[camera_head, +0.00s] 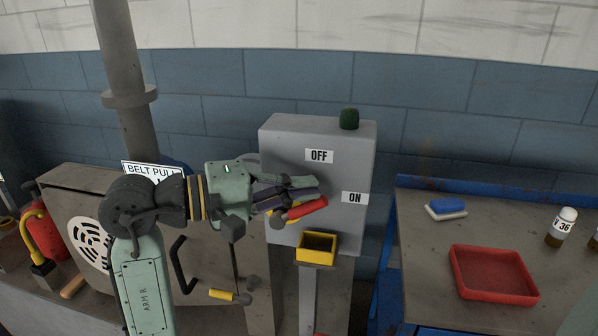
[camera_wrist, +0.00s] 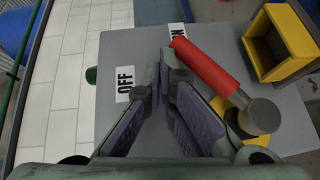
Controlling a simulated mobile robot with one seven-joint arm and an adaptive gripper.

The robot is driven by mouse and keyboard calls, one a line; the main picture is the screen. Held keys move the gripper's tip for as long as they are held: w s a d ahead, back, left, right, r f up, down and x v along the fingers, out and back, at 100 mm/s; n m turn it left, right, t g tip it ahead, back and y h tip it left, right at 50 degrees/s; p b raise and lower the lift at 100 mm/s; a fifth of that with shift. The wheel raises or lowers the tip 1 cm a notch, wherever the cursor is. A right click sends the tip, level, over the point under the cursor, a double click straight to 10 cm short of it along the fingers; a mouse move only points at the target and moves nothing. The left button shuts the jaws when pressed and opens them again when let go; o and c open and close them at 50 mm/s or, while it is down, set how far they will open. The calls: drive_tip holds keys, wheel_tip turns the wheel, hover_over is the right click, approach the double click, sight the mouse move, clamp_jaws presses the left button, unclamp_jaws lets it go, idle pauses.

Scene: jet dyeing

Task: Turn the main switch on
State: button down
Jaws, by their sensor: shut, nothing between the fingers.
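The main switch is on a grey box (camera_head: 340,150) with an OFF label (camera_head: 319,156) and an ON label (camera_head: 354,197). Its red handle (camera_head: 306,209) points right and slightly up, towards ON. In the wrist view the red handle (camera_wrist: 207,67) runs from a grey pivot (camera_wrist: 259,116) over a yellow plate (camera_wrist: 263,141), its tip by the ON label (camera_wrist: 177,30). My gripper (camera_head: 314,187) is shut and empty, just above the handle, on the OFF side. In the wrist view my gripper (camera_wrist: 168,76) lies between the OFF label (camera_wrist: 125,84) and the handle; I cannot tell whether they touch.
A green knob (camera_head: 349,119) tops the grey box. At right, a table holds a red tray (camera_head: 493,274), a blue block (camera_head: 446,206) and a bottle (camera_head: 561,227). A vented cabinet (camera_head: 110,215) is behind my arm.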

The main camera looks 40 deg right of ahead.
sight(313, 202)
drive_tip(key=shift+s+d+f+p, duration=0.4)
drive_tip(key=shift+s+d+f, duration=0.05)
drive_tip(key=shift+s, duration=0.15)
drive_tip(key=shift+s+d+f+m+y, duration=0.2)
drive_tip(key=shift+s+f+m+y, duration=0.1)
drive_tip(key=shift+y, duration=0.1)
drive_tip(key=shift+s+d+f+m+t+y+p, duration=0.2)
drive_tip(key=shift+f+m+t+y+p, duration=0.1)
drive_tip(key=shift+f+t+y+p, duration=0.2)
drive_tip(key=shift+s+d+f, duration=0.1)
drive_tip(key=shift+f, duration=0.05)
idle(0.3)
idle(0.4)
